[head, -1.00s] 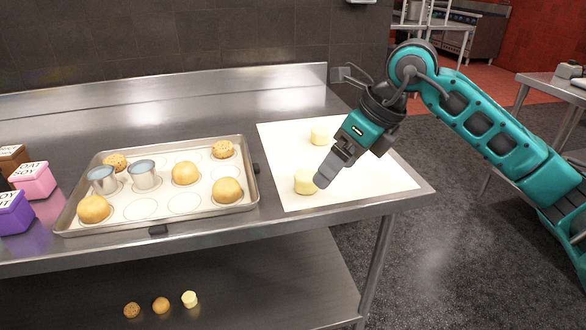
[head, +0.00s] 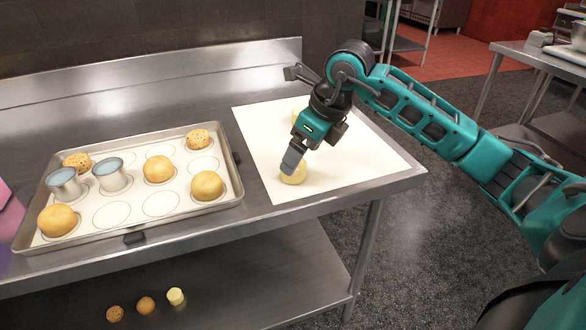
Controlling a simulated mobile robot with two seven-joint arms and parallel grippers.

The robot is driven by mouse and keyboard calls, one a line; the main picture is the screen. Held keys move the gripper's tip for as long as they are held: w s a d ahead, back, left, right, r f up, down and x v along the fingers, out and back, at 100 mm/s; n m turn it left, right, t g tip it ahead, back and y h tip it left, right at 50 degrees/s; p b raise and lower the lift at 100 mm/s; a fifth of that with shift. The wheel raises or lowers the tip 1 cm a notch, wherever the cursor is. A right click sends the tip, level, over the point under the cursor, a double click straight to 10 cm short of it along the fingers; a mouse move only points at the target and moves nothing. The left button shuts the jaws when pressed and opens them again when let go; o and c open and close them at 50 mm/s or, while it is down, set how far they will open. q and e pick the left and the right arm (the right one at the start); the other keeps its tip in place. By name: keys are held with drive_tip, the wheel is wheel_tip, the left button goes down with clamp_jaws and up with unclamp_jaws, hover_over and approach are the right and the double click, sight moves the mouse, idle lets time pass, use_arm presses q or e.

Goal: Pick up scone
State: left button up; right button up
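A pale, short cylindrical scone (head: 294,178) sits on the white sheet (head: 361,166) near its front edge. My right gripper (head: 291,162) points down at this scone from above, and its finger overlaps the scone's upper part in the picture. I cannot tell whether the fingers are around it or closed on it. A second pale scone (head: 298,106) is farther back on the sheet, partly hidden behind my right wrist. My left gripper is not in view.
A baking tray (head: 226,206) to the left holds golden buns (head: 207,185), speckled pieces (head: 198,139) and two metal cups (head: 111,175). Three small baked pieces (head: 146,305) lie on the lower shelf. The sheet's right side is clear.

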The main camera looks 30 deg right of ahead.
drive_tip(key=x, duration=0.4)
drive_tip(key=shift+w+a+f, duration=0.2)
drive_tip(key=shift+w+a, duration=0.05)
drive_tip(key=shift+w, duration=0.05)
drive_tip(key=c, duration=1.1)
